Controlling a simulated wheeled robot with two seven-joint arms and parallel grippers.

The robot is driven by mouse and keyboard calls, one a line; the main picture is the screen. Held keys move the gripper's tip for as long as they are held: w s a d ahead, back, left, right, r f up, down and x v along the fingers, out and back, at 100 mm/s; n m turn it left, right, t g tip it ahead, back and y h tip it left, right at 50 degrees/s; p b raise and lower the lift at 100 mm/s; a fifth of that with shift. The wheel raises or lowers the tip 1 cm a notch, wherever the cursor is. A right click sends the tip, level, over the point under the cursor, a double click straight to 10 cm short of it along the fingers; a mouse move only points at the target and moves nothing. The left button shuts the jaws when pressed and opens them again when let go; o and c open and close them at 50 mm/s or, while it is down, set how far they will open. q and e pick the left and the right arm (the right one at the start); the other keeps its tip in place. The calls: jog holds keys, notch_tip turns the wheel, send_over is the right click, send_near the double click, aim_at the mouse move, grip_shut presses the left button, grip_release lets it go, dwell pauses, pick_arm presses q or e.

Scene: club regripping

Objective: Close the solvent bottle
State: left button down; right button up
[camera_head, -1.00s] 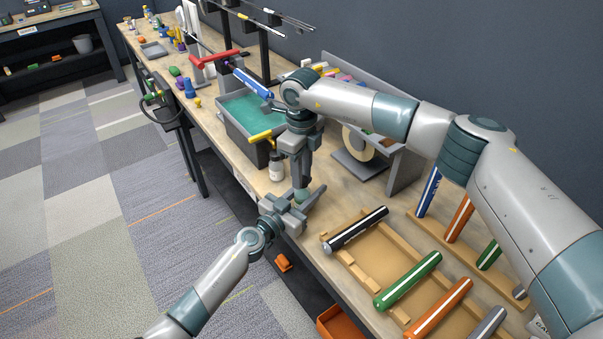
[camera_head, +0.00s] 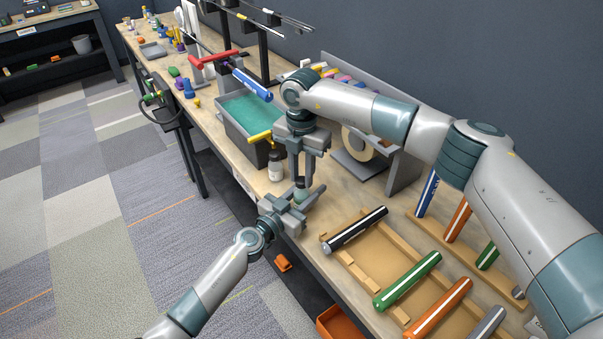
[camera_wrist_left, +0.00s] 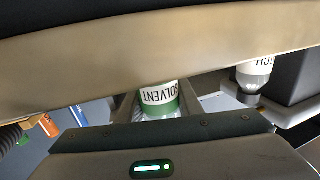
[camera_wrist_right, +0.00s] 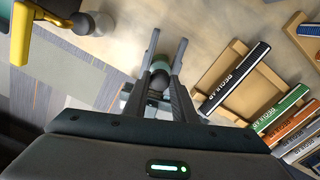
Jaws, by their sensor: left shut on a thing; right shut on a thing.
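The solvent bottle (camera_head: 299,194) is small and green-toned, and stands near the bench's front edge. Its white-and-green label (camera_wrist_left: 160,98) reads SOLVENT in the left wrist view. My left gripper (camera_head: 292,206) is shut around the bottle from the front. My right gripper (camera_head: 304,176) points down directly above it, its fingers around the dark cap (camera_wrist_right: 159,68) at the bottle's top. The fingers hide most of the cap, so I cannot tell how tightly it sits on the neck.
A second bottle (camera_head: 276,164) with a dark cap stands behind, near the grey tray of green liquid (camera_head: 247,107). A wooden rack (camera_head: 368,262) with black, green and orange grips lies to the right. A tape roll on a stand (camera_head: 358,143) is behind.

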jog(key=m, duration=0.4)
jog(key=shift+m, duration=0.4)
jog(key=m, duration=1)
jog(key=shift+s, duration=0.1)
jog(key=m, duration=0.2)
jog(key=shift+m, duration=0.3)
jog(key=o, duration=1)
jog(key=shift+d, duration=0.1)
